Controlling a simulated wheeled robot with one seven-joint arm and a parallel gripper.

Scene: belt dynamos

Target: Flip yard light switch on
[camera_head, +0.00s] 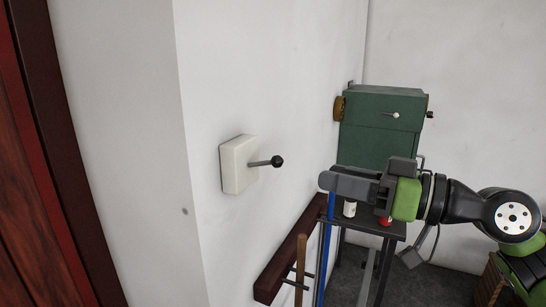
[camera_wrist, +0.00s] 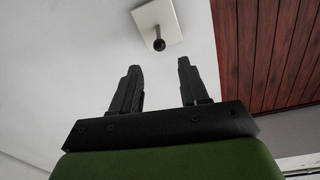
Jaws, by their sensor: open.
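The yard light switch (camera_head: 238,165) is a cream box on the white wall. Its grey lever (camera_head: 262,164) ends in a dark ball and sticks out from the box. My gripper (camera_head: 325,182) is to the right of the switch and apart from it, pointing left toward the wall. In the wrist view the switch (camera_wrist: 150,14) is at the top, with its ball knob (camera_wrist: 159,44) beyond the fingertips and between their lines. My gripper (camera_wrist: 159,66) is open there, with nothing between its two dark fingers.
A green box (camera_head: 380,128) stands on a dark table (camera_head: 395,229) behind my arm, with a white and a red item in front. A dark wooden rail (camera_head: 290,250) with hanging long handles is on the wall below. A reddish wooden door (camera_head: 30,200) is at left.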

